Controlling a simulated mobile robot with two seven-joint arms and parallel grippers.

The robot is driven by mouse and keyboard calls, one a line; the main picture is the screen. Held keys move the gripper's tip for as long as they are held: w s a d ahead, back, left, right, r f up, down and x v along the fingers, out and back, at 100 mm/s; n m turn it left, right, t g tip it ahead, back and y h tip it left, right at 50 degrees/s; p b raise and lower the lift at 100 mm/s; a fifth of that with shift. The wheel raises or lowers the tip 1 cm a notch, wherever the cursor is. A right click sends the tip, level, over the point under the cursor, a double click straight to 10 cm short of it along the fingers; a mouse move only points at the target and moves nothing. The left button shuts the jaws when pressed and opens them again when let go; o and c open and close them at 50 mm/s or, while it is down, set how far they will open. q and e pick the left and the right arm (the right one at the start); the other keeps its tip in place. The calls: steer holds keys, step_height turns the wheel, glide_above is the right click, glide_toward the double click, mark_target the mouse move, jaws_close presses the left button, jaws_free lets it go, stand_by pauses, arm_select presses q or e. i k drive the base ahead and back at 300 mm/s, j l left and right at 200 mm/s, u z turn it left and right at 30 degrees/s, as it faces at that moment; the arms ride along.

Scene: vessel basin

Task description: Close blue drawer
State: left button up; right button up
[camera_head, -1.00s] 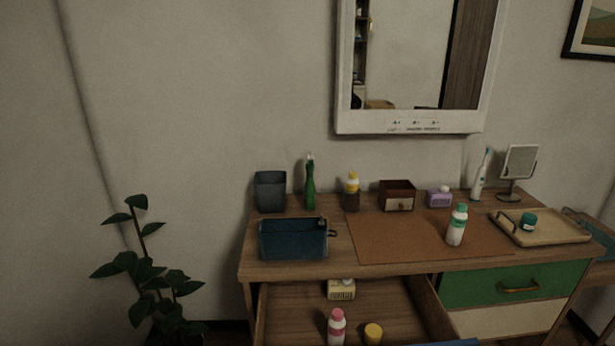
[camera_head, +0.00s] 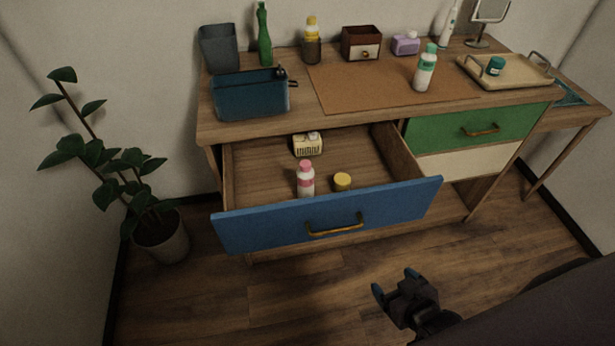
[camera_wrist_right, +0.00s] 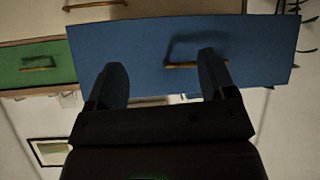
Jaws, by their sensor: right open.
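The blue drawer (camera_head: 285,221) is pulled out from the desk, with a brass handle (camera_head: 335,228) on its front. Inside it are a pink-capped white bottle (camera_head: 306,181), a yellow-lidded jar (camera_head: 342,182) and a pale box (camera_head: 307,145). My right gripper (camera_head: 394,281) is open and empty, in front of and below the drawer front, apart from it. In the right wrist view the blue drawer front (camera_wrist_right: 150,50) fills the area beyond the open fingers, upside down, with its handle (camera_wrist_right: 196,66) near one fingertip. My left gripper is not in view.
A green drawer (camera_head: 470,131) and a cream drawer (camera_head: 465,162) at the right are shut. The desk top holds a blue basket (camera_head: 248,98), several bottles and a wooden tray (camera_head: 510,77). A potted plant (camera_head: 160,238) stands at the left. The floor before the drawer is clear.

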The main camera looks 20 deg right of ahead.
mark_target(263, 209)
steer(key=k+j+u, duration=0.1)
steer(key=k+j, duration=0.25)
steer(key=k+j+u, duration=0.15)
steer(key=k+j, duration=0.2)
steer(key=j, duration=0.2)
